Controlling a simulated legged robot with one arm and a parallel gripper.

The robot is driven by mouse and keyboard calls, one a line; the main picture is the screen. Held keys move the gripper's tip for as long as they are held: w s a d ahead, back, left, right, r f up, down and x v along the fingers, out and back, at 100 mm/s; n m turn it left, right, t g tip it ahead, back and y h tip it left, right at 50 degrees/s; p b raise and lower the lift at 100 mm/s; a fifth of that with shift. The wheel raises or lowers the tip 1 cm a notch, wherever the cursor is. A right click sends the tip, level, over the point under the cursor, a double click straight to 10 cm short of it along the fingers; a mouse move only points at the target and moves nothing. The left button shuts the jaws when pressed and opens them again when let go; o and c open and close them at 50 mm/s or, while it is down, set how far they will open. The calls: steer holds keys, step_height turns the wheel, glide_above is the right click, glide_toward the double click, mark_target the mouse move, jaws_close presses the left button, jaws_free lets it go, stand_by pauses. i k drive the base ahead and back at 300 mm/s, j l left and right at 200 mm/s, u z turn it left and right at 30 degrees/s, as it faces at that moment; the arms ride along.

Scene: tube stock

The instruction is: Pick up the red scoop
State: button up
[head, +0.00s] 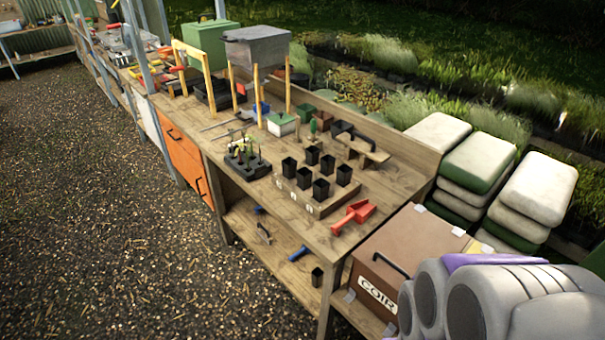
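The red scoop (353,216) lies on the wooden workbench (385,205), near its close right end and front edge. Its broad scoop part points to the back right and its handle points toward the front edge. It sits just in front of a wooden tray of black pots and nothing covers it. Grey and purple parts of my own body fill the lower right corner, apart from the scoop. My gripper's fingers do not show.
A wooden tray (316,208) with several black pots stands close behind the scoop. A brown box marked COIR (405,250) stands right of the bench end. A seedling tray (247,162) is farther left. Stacked sacks (490,170) lie behind. Gravel floor (110,240) in front is clear.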

mark_target(354, 216)
steer(key=z, duration=1.65)
steer(key=u, duration=1.65)
steer(key=i+j+z, duration=0.35)
steer(key=j, duration=0.2)
steer(key=i+j+z, duration=0.2)
steer(key=j, duration=0.15)
steer(key=i+j+z, duration=0.15)
steer(key=j, duration=0.15)
steer(key=i+j+z, duration=0.2)
steer(key=j, duration=0.15)
steer(key=k, duration=0.1)
